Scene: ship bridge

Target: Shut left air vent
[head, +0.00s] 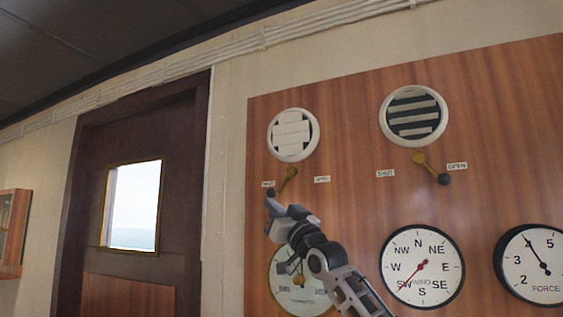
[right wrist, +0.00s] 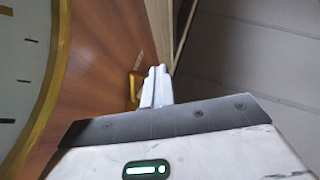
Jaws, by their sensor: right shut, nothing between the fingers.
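The left air vent (head: 292,135) is a round white-rimmed vent on the wood panel. Its white slats lie flat and cover nearly all of the opening. Its brass lever (head: 287,179) slants down left, with the dark knob (head: 271,193) by the left label, which is partly hidden. My right gripper (head: 272,205) is shut and empty, with its tips just below or at the knob; I cannot tell whether they touch. In the right wrist view the shut fingers (right wrist: 156,86) are beside the brass lever (right wrist: 134,84). My left gripper is not in view.
The right vent (head: 414,115) has open slats, and its lever (head: 430,167) points to OPEN. Below are a wind dial (head: 422,265), a force dial (head: 535,264) and a gauge (head: 280,270) partly behind my right arm. A dark door (head: 135,225) stands left of the panel.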

